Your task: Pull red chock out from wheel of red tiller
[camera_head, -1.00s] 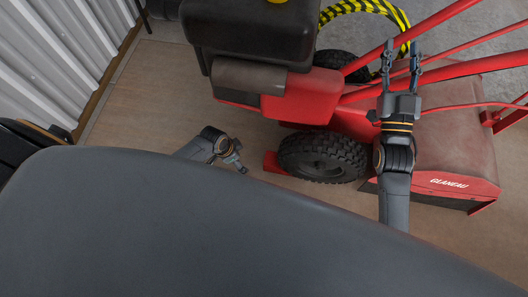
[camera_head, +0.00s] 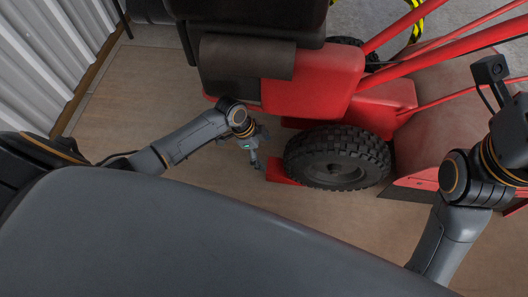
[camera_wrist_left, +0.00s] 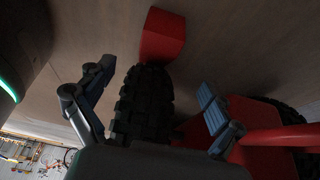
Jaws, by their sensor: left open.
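The red chock (camera_head: 282,170) lies on the floor against the left side of the tiller's near wheel (camera_head: 338,157), a black knobbly tyre. The red tiller (camera_head: 315,82) stands behind it. My left gripper (camera_head: 255,160) is just left of the chock, pointing down, apart from it. In the left wrist view, my left gripper (camera_wrist_left: 156,75) is open and empty, with its fingers spread to either side of the tyre (camera_wrist_left: 145,105). The chock (camera_wrist_left: 163,35) shows beyond the fingertips. My right arm is at the right edge; its fingers cannot be made out.
A corrugated metal wall (camera_head: 45,50) runs along the left. The wooden floor (camera_head: 140,105) between the wall and the tiller is clear. Red handle bars (camera_head: 430,68) slant across the upper right. A yellow and black striped hose (camera_head: 417,25) lies behind.

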